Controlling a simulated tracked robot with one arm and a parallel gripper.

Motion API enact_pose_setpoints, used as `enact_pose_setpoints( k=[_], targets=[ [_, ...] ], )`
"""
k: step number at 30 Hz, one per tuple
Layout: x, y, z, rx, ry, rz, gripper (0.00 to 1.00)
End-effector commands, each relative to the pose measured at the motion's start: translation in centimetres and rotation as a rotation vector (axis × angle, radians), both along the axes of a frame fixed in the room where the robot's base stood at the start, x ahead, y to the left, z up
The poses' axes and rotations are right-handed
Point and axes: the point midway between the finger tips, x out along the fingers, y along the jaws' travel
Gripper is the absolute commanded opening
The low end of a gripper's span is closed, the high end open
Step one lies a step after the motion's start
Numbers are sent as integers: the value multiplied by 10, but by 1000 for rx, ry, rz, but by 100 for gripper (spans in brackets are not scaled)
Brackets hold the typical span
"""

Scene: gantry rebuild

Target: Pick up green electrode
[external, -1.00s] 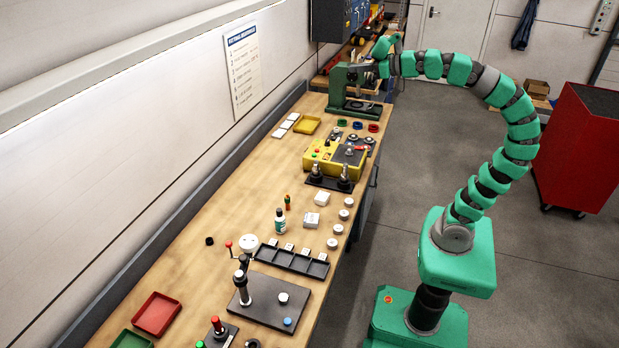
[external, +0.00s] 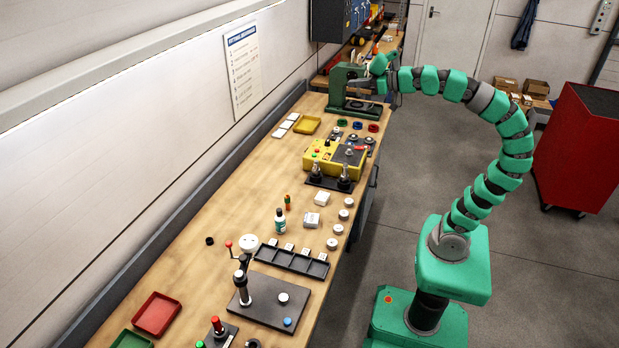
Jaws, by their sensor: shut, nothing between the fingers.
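My gripper (external: 357,82) is small and partly blends with the green press (external: 340,92) at the far end of the bench. It looks shut and empty, in front of or beside the press; I cannot tell whether they touch. No part is clearly the green electrode.
A yellow machine (external: 335,156) stands on the bench beyond the green piece. A yellow tray (external: 307,124) lies left of the rings. A dark slotted tray (external: 291,261) and a lever stand (external: 267,300) are nearer the camera. A red cabinet (external: 583,150) stands on the floor at right.

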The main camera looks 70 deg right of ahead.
Motion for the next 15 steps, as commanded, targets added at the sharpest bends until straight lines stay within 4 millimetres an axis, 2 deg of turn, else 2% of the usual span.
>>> enact_pose_setpoints(
  k=[3, 8, 15],
  targets=[
    [0, 0, 0, 0, 0, 0, 3],
    [0, 0, 0, 0, 0, 0, 47],
    [0, 0, 0, 0, 0, 0, 49]
  ],
)
